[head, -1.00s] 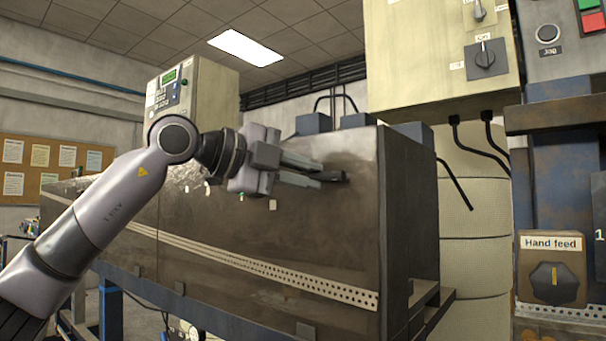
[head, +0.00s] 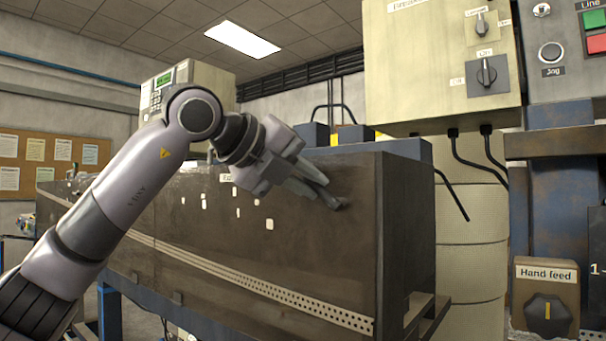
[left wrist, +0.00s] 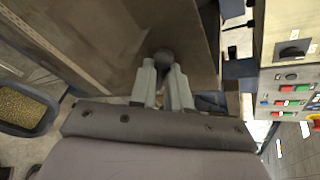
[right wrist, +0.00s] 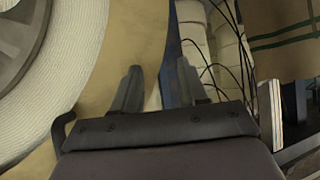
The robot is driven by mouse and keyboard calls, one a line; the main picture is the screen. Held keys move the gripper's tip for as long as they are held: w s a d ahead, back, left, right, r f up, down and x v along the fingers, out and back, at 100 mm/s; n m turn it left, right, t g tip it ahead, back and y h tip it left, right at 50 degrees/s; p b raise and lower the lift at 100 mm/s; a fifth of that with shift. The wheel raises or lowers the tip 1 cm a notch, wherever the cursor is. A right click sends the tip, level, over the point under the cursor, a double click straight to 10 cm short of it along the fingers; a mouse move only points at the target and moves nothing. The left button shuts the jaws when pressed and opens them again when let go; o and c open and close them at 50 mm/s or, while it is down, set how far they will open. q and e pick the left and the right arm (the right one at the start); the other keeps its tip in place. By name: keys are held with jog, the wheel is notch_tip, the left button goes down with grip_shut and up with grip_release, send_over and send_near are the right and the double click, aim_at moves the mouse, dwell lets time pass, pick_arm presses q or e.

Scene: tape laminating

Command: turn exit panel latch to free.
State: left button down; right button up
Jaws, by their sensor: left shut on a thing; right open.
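The dark exit panel latch (head: 341,204) sits on the brown metal panel (head: 300,255) near its right end. My left gripper (head: 333,201) is shut on the latch, with its fingers angled down to the right. In the left wrist view the round dark end of the latch (left wrist: 163,58) shows at the tips of my left gripper (left wrist: 163,70). The fingers hide most of the latch in the head view. My right gripper (right wrist: 156,68) is open, with nothing between its fingers in the right wrist view; it is outside the head view.
A cream switch box (head: 440,70) hangs above right of the panel, with dark cables below it. A hand feed knob (head: 547,315) is at the lower right. In the right wrist view a large pale roll (right wrist: 70,90) lies close on the left.

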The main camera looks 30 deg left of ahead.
pick_arm(q)
jog(key=shift+s+d+r+m+y+p, duration=0.1)
jog(key=shift+d+r+m+y+p, duration=0.55)
jog(key=shift+m, duration=0.35)
jog(key=shift+d+m+y, duration=0.2)
jog(key=shift+m+y, duration=0.35)
jog(key=shift+m, duration=0.05)
jog(key=shift+s+d+m+y, duration=0.1)
jog(key=shift+d+m+y, duration=0.3)
jog(key=shift+m, duration=0.1)
jog(key=shift+s+d+m+t+y, duration=0.1)
jog(key=shift+d+m+t+y, duration=0.3)
jog(key=shift+d+m+y, duration=0.45)
jog(key=shift+a+m+y, duration=0.15)
jog(key=shift+m+y, duration=0.1)
jog(key=shift+m, duration=0.2)
jog(key=c, duration=1.1)
grip_release()
